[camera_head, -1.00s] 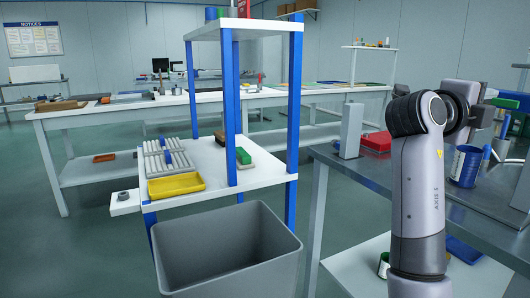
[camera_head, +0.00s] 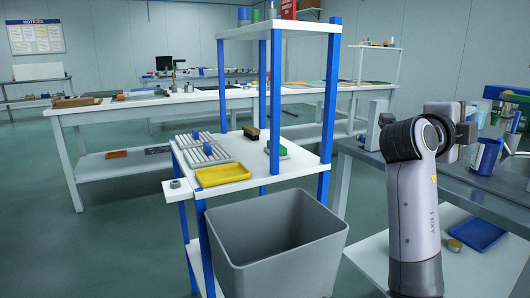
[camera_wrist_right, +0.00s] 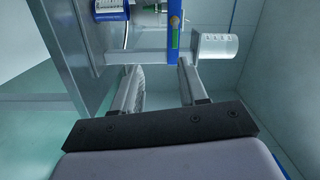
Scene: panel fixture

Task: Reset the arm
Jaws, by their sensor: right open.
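My right arm (camera_head: 412,205) stands upright at the right of the head view, bent at its dark upper joint. Its gripper is hidden behind the arm links there. In the right wrist view my right gripper (camera_wrist_right: 160,75) is open, its two fingers apart with nothing held between them. Beyond the fingertips are a blue bar and a white cylinder (camera_wrist_right: 215,46), apart from the gripper as far as I can tell. My left arm and gripper are not in view.
A grey bin (camera_head: 275,245) stands below a blue-post shelf (camera_head: 265,180) holding a yellow tray (camera_head: 222,175). A metal table (camera_head: 485,187) with a blue container (camera_head: 485,157) is beside my right arm. Open floor lies at the left.

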